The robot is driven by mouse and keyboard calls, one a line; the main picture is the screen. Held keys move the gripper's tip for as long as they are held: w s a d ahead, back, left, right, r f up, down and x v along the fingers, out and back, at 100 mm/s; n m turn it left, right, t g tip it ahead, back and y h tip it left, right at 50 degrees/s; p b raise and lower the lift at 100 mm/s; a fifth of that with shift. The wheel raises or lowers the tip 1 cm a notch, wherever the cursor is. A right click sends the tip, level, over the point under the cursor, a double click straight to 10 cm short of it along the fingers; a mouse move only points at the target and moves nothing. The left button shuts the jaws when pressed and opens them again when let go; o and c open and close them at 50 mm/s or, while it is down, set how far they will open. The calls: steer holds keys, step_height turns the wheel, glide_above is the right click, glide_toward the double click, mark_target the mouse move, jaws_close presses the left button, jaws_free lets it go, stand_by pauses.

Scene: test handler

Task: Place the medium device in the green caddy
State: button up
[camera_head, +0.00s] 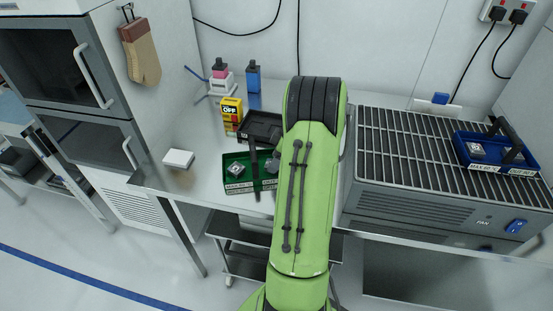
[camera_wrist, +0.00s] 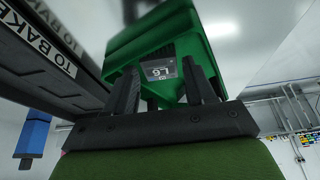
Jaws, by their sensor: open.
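The green caddy (camera_head: 233,157) stands on the steel bench left of my arm, with a dark handle across its middle. A small grey device sits in its left compartment (camera_head: 237,170). In the wrist view the green caddy (camera_wrist: 140,38) fills the upper middle. A grey device with a printed label (camera_wrist: 160,69) shows inside it, between my fingertips. My gripper (camera_wrist: 160,78) is open, with one dark finger on each side of that device; contact cannot be told. My arm hides most of the gripper in the head view. Another device (camera_head: 477,149) sits in the blue caddy at right.
A black caddy (camera_head: 262,122) stands just behind the green one; its "TO BAKE" wall (camera_wrist: 50,58) is close at left in the wrist view. The blue caddy (camera_head: 510,168) is on the grille unit (camera_head: 400,160). A white block (camera_head: 178,158), yellow box (camera_head: 231,106) and bottles stand left.

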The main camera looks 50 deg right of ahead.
steer(key=p+v, duration=0.3)
steer(key=v, duration=0.9)
steer(key=w+a+r+m, duration=0.1)
steer(key=w+a+r, duration=0.15)
steer(key=a, duration=0.55)
steer(key=w+a+r+h, duration=0.1)
steer(key=a+r, duration=0.3)
steer(key=a, duration=0.3)
steer(key=w+a+r+m, duration=0.15)
steer(key=a+r, duration=0.25)
steer(key=a, duration=0.4)
steer(key=s+a+f+m+t, duration=0.1)
steer(key=s+a+m, duration=0.1)
steer(key=s+a, duration=1)
steer(key=shift+s+a+f+h, duration=0.2)
steer(key=shift+s+a+h, duration=0.2)
steer(key=shift+a, duration=0.15)
steer(key=shift+w, duration=0.1)
steer(key=shift+r+p, duration=0.65)
steer(key=shift+r, duration=0.1)
